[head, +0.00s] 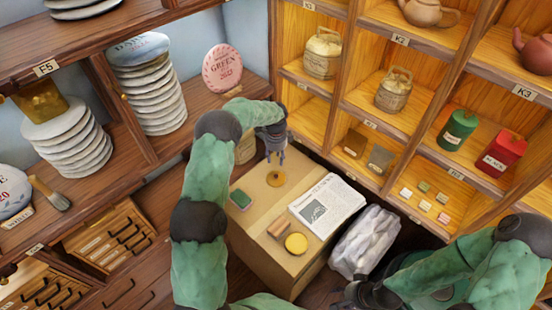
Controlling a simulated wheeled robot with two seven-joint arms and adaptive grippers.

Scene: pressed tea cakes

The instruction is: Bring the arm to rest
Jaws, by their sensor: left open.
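My left gripper (275,158) hangs over the back part of the low tan table, its fingers pointing down. It is open, and I see nothing between its fingers. Below it in the picture lies a round brown disc (276,178); a small gap shows between them. My green left arm rises from the bottom edge and bends over to the right. My right arm lies low at the bottom right. Its dark end, the right gripper (362,295), is at the bottom edge, and its fingers cannot be made out.
The tan table (255,243) bears a green box (240,200), a newspaper (327,203), brown blocks (278,229) and a yellow disc (296,243). A pale wrapped bundle (365,242) stands beside it. Shelves with stacked cakes (150,95) and lit cubbies (400,60) enclose the space.

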